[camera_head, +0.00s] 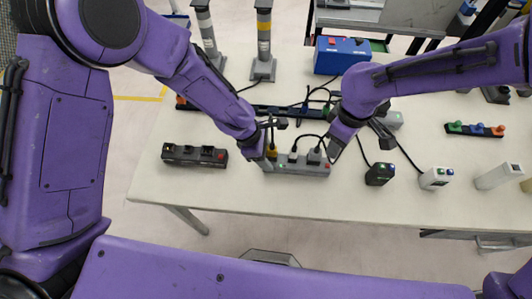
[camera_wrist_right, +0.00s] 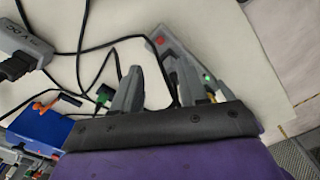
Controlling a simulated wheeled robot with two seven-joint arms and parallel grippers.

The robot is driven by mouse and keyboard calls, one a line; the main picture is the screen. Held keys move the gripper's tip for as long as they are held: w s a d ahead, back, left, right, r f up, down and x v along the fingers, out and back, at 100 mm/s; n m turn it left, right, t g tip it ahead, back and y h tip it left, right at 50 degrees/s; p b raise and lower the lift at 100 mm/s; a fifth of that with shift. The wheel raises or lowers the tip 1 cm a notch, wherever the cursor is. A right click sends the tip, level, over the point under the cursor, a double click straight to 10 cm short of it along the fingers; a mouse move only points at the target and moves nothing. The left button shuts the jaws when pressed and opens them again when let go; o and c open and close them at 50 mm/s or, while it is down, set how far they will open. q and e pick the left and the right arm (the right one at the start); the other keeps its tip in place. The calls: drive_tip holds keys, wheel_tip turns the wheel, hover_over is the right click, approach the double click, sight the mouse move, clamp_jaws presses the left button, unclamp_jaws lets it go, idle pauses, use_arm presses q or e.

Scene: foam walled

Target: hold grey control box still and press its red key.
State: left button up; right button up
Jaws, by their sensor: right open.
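The grey control box (camera_head: 312,170) is a long light-grey bar on the table, with black and yellow plugs in its top. Its red key (camera_head: 327,165) is at its right end; in the right wrist view the red key (camera_wrist_right: 160,40) shows just beyond the fingertips. My left gripper (camera_head: 268,150) is at the box's left end; its fingers overlap that end, and the picture does not show whether they grip it.
A dark box with a red button (camera_head: 195,155) lies to the left. A blue box (camera_head: 341,55) stands behind. A black device (camera_head: 380,174) and a white device (camera_head: 436,178) stand to the right. Black cables cross the table; its front edge is close.

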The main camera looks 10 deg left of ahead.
clamp_jaws()
idle(1.6)
